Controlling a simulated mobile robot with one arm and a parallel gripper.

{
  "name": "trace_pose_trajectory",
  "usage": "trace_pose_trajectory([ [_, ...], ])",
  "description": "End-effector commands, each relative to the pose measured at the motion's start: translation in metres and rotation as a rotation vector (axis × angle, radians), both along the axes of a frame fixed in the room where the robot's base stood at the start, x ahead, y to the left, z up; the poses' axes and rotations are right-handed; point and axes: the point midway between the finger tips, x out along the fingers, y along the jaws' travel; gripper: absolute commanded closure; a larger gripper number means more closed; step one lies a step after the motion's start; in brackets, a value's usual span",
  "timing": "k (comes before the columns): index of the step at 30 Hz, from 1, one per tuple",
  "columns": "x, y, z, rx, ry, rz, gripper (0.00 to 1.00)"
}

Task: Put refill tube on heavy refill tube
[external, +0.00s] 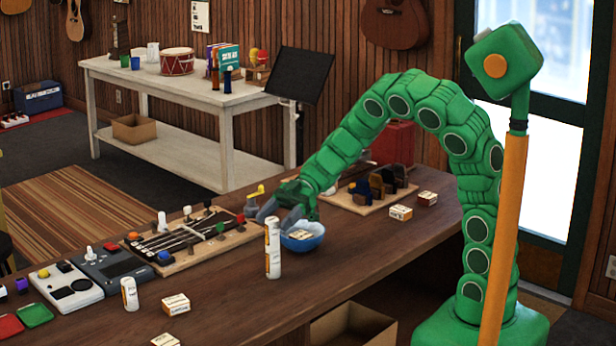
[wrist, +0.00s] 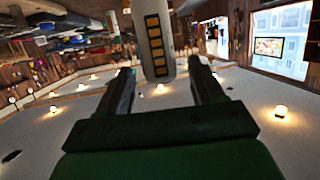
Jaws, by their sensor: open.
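A tall white refill tube (external: 272,250) with orange marking stands upright on the dark wooden counter. A shorter white tube (external: 129,294) stands upright further left; I cannot read which one is the heavy refill tube. My gripper (external: 278,215) is open, close above and behind the top of the tall tube. In the wrist view the two dark fingers (wrist: 160,92) are apart. A pale cylinder with a dark strip of orange squares (wrist: 152,45) shows between and beyond them, possibly the tall tube; contact is not clear.
A blue bowl (external: 303,240) holding a small box stands just right of the tall tube. A wooden tool board (external: 190,258) lies to the left. Small boxes (external: 176,304) sit on the counter, and another tray (external: 345,203) is behind. The front right counter is clear.

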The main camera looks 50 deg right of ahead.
Motion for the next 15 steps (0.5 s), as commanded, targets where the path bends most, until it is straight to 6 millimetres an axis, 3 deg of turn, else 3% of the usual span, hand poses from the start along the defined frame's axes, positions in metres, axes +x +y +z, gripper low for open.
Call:
trace_pose_trajectory([
  [15,0.007,-0.052,0.017,0.000,0.000,-0.001,0.33],
])
